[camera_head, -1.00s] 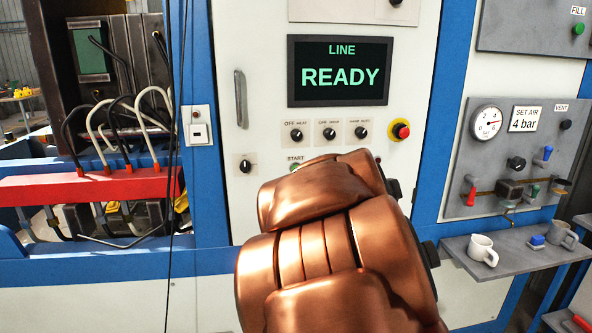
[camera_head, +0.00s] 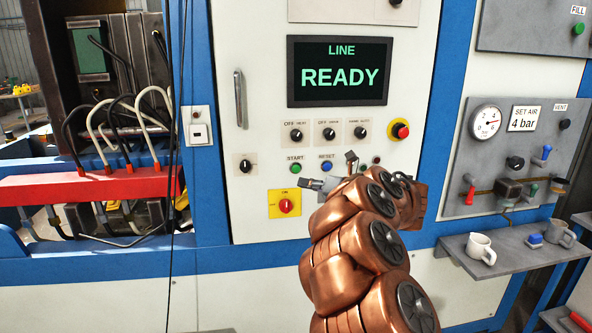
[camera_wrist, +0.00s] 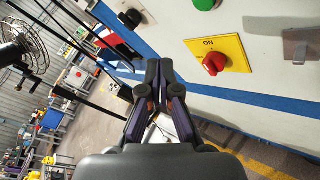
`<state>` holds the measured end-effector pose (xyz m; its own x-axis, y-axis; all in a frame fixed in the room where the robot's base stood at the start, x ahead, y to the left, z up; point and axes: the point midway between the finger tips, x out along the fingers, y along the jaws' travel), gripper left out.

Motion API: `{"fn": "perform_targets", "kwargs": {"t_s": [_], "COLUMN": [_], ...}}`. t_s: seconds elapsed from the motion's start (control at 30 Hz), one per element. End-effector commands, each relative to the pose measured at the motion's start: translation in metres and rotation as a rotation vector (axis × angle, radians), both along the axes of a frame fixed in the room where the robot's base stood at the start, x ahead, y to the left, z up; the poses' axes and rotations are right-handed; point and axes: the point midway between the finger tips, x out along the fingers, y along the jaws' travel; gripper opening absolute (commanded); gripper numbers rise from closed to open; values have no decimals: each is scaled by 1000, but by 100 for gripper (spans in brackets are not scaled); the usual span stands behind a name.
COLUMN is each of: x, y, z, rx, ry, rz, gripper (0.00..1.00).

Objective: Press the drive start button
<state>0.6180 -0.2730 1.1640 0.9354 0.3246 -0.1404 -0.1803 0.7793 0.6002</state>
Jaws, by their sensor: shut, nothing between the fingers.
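The green START button (camera_head: 295,168) is on the white cabinet front, below the row of selector knobs. The blue RESET button (camera_head: 326,167) sits to its right. In the head view my gripper (camera_head: 306,182) is just below these buttons, its tips near the green one in the picture; the gap to the panel is hard to judge. In the wrist view my gripper (camera_wrist: 160,64) is shut and empty, its fingertips together. A green button (camera_wrist: 205,4) is cut off at that view's top edge.
A red rotary switch on a yellow plate (camera_head: 285,204) lies below the START button; it also shows in the wrist view (camera_wrist: 215,63). A red emergency stop (camera_head: 400,130) is at the right. The screen (camera_head: 339,71) reads LINE READY. A vertical handle (camera_head: 240,98) is at the left.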

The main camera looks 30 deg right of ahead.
Motion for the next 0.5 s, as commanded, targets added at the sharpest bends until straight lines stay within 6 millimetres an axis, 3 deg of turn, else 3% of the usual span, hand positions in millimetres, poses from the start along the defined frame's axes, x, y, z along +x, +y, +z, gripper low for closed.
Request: {"fn": "perform_targets", "kwargs": {"t_s": [0.13,0.5], "x": [-6,-6], "y": [5,6], "z": [-9,-9], "rx": [-8,-8], "ry": [1,1], "rz": [54,60], "gripper": [0,0]}}
